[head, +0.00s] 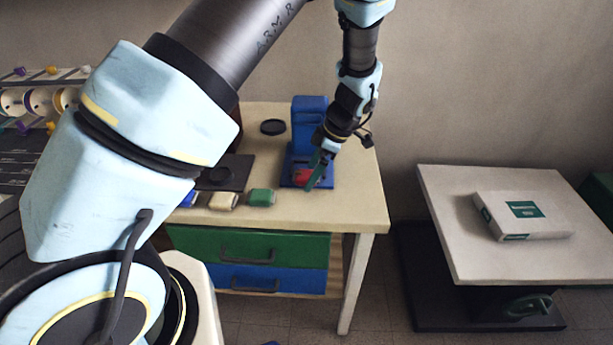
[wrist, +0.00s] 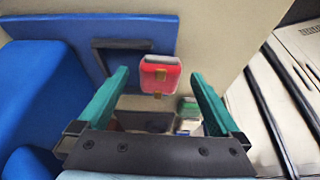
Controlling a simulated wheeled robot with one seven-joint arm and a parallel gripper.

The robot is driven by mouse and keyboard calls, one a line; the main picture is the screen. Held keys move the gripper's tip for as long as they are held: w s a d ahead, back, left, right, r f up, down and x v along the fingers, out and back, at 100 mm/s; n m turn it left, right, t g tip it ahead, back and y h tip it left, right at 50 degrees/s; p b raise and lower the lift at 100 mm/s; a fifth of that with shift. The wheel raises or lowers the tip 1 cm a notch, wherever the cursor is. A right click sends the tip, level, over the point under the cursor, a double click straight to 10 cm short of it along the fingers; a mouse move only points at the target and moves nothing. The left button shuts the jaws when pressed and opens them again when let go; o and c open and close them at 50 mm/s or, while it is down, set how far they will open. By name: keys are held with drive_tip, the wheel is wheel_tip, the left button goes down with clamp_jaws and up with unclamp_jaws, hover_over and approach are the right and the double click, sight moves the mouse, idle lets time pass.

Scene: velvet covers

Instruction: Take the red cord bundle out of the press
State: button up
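The red cord bundle (head: 301,176) shows low at the front of the blue press (head: 309,124), partly hidden by my gripper in the head view. In the wrist view the bundle (wrist: 160,70) is a red block with a yellowish clasp, between my fingertips and with a gap on both sides. My gripper (head: 313,178) has green fingers and is open, pointing down at the press. The press's blue base plate (wrist: 55,30) with a dark square patch lies beside the bundle in the wrist view. I cannot tell whether the bundle touches the plate.
A green bundle (head: 262,197) and a cream bundle (head: 223,200) lie near the table's (head: 350,205) front edge. A dark mat (head: 236,172) and a black disc (head: 273,127) are left of the press. A second table (head: 458,215) at right holds a white box (head: 520,215).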

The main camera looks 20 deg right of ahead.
drive_tip(key=c, duration=1.4)
drive_tip(key=shift+r+b, duration=0.15)
drive_tip(key=shift+b, duration=0.45)
